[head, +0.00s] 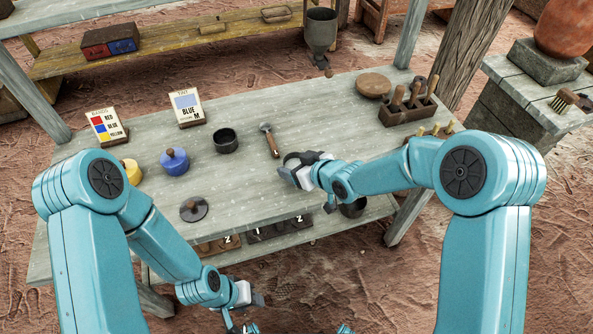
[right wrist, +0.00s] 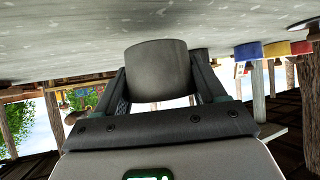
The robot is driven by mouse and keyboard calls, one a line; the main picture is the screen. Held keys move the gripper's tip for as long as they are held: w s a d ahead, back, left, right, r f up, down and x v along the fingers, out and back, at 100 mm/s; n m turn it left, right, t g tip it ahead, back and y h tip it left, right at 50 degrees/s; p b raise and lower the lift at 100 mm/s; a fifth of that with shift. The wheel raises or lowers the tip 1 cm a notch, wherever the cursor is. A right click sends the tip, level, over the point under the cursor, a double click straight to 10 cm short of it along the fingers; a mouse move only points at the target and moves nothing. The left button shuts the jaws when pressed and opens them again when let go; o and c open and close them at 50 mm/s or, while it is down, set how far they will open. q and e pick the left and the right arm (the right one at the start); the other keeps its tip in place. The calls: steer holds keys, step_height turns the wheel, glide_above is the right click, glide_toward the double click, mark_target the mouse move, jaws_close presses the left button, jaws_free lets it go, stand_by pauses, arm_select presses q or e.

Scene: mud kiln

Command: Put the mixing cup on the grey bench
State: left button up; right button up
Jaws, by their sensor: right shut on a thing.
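My right gripper (head: 290,168) is over the right half of the grey bench (head: 245,195), low and close to its top. In the right wrist view its two fingers (right wrist: 162,92) are shut on a dark grey, slightly tapered cup (right wrist: 158,68), which I take as the mixing cup. I cannot tell whether the cup touches the bench; in the head view the gripper mostly hides it. My left gripper (head: 252,297) hangs low in front of the bench, and its jaw opening is unclear.
On the bench stand a dark bowl (head: 225,140), a blue lidded pot (head: 174,161), a yellow pot (head: 131,171), a wood-handled tool (head: 270,141), a dark disc (head: 193,208), two cards and a tool rack (head: 408,108).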

steer(key=shift+f, duration=1.15)
steer(key=shift+f+b, duration=0.2)
steer(key=shift+b, duration=0.15)
steer(key=o, duration=1.1)
steer(key=shift+d+r+p, duration=0.1)
steer(key=shift+r+p, duration=0.3)
steer(key=shift+p, duration=0.1)
steer(key=v, duration=1.1)
steer(key=s+d+f+m+g+h, duration=0.1)
steer(key=s+d+f+m+g, duration=0.1)
steer(key=s+f, duration=0.5)
steer(key=s+d+f+m+g+h, duration=0.1)
steer(key=s+f+m+g, duration=0.2)
steer(key=s+f, duration=0.5)
steer(key=s+d+f+m+g+h+b, duration=0.1)
steer(key=s+d+f+m+g, duration=0.1)
steer(key=s+f+m, duration=0.3)
steer(key=shift+s+d+f+g, duration=0.2)
steer(key=shift+s+f+g, duration=0.05)
steer(key=shift+s+f, duration=0.4)
steer(key=shift+s+d+f+g, duration=0.25)
steer(key=shift+s+f, duration=0.3)
steer(key=shift+s, duration=0.25)
